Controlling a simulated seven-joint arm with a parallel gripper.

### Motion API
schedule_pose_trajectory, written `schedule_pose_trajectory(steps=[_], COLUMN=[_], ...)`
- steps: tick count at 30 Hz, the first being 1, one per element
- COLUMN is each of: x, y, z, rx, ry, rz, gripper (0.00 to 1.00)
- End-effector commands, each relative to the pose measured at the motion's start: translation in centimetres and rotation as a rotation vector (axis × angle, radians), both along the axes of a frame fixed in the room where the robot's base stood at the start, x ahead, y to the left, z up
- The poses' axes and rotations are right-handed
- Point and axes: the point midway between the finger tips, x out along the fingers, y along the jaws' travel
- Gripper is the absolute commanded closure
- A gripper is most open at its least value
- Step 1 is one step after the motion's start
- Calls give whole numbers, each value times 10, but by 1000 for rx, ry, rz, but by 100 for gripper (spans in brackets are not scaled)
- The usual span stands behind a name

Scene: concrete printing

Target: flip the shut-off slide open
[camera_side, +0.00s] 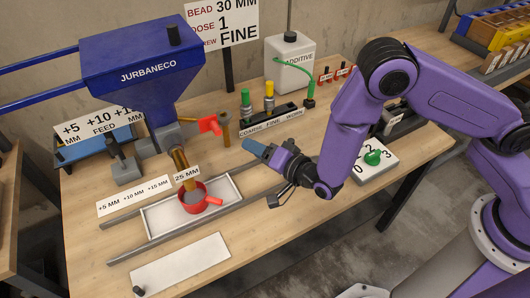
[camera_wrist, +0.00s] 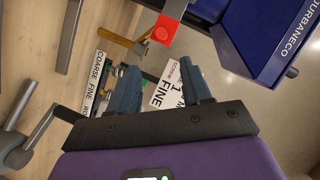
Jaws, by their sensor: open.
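A red tab (camera_side: 210,124), which looks like the shut-off slide's handle, sticks out to the right of the blue hopper (camera_side: 140,65), beside a brass-coloured upright piece (camera_side: 225,130). In the wrist view the red tab (camera_wrist: 166,31) is at the top centre, beyond my fingertips, with the hopper (camera_wrist: 270,35) at the right. My gripper (camera_side: 256,149) is above the table, right of and nearer than the tab. Its blue fingers (camera_wrist: 159,72) are apart with nothing between them. Whether the slide is open or shut is unclear.
A nozzle rack labelled coarse, fine and worn (camera_side: 271,119) stands behind my gripper, with a white additive bottle (camera_side: 290,62) farther back. A red cup (camera_side: 195,200) stands in a white tray (camera_side: 160,226) below the brass nozzle (camera_side: 180,162). A dial box (camera_side: 375,160) is at the right.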

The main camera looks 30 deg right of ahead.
Motion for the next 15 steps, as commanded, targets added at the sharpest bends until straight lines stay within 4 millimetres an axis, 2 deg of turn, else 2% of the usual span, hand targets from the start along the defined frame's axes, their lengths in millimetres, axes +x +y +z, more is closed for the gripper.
schedule_pose_trajectory(steps=[6,15], x=[-18,-20], y=[-6,-7], z=[4,4], rx=[-1,0], ry=[1,0], rz=[1,0], gripper=[52,52])
